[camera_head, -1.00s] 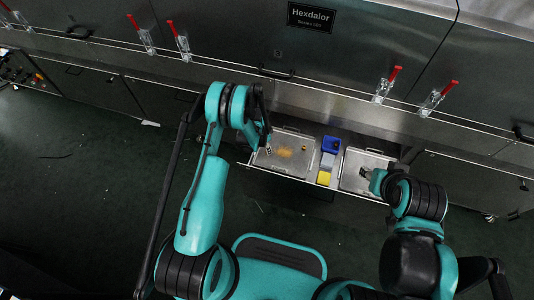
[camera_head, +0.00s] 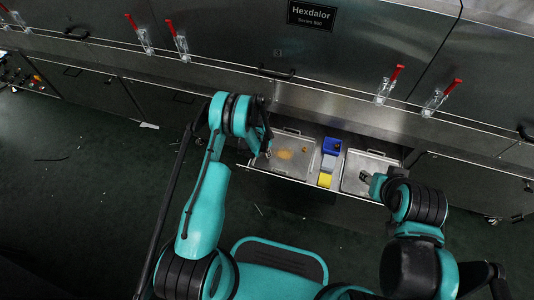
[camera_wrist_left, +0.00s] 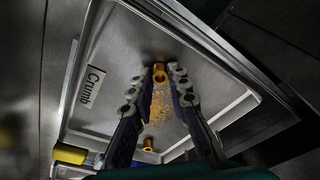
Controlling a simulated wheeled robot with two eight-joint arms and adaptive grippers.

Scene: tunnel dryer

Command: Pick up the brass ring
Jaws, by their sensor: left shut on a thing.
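A small brass ring (camera_wrist_left: 159,72) sits between the fingertips of my left gripper (camera_wrist_left: 162,74), which is shut on it. In the head view this gripper (camera_head: 266,151) is at the left part of the left metal tray (camera_head: 309,176), and the ring cannot be made out there. A second small brass piece (camera_wrist_left: 148,144) lies in the same tray, beyond a patch of orange crumbs (camera_wrist_left: 160,108). My right gripper (camera_head: 364,176) is over the right metal tray (camera_head: 351,189); its jaws are too small to read.
A "Crumb" label (camera_wrist_left: 87,87) is on the left tray. The machine front with red-handled clamps (camera_head: 391,85) rises behind the drawer.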

